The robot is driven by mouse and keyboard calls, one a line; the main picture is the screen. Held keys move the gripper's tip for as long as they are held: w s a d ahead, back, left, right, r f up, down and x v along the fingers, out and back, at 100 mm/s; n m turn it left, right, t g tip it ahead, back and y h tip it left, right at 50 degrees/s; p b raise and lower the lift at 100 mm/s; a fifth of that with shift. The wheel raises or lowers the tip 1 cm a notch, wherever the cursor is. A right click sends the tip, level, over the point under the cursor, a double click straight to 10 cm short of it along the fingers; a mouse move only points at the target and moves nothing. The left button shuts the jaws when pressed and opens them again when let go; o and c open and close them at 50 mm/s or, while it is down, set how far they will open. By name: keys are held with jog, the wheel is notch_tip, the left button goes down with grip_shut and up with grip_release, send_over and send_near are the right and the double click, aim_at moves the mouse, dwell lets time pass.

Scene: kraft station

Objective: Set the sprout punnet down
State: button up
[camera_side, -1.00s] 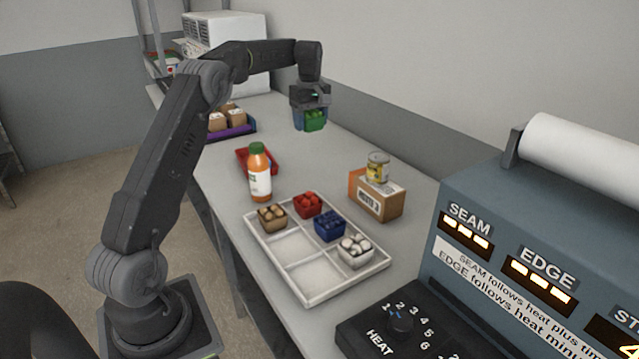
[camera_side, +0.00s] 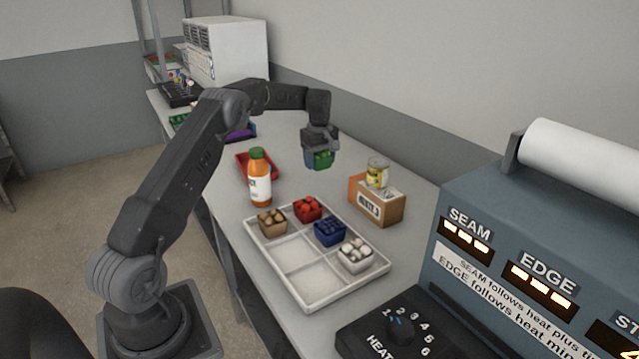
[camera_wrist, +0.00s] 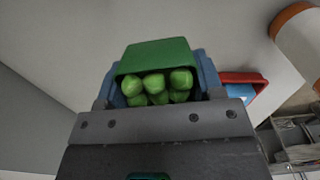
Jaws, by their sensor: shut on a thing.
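The sprout punnet (camera_side: 319,160) is a small green tub of round green sprouts. My gripper (camera_side: 318,155) is shut on it and holds it above the bench, behind the white tray and to the left of the cardboard box. In the wrist view the punnet (camera_wrist: 158,60) sits between the blue fingers, with several sprouts showing. The white divided tray (camera_side: 318,297) stands on the bench with brown, red, blue and white-filled punnets in some compartments. Its front left compartments are empty.
An orange bottle (camera_side: 260,180) stands beside a red tray (camera_side: 243,163), left of my gripper. The blue sealing machine (camera_side: 560,240) fills the right side. Bare bench lies below the punnet.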

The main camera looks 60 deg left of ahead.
aim_at(320, 187)
jog(key=shift+f, duration=3.45)
jog(key=shift+f, duration=0.15)
jog(key=o, duration=0.9)
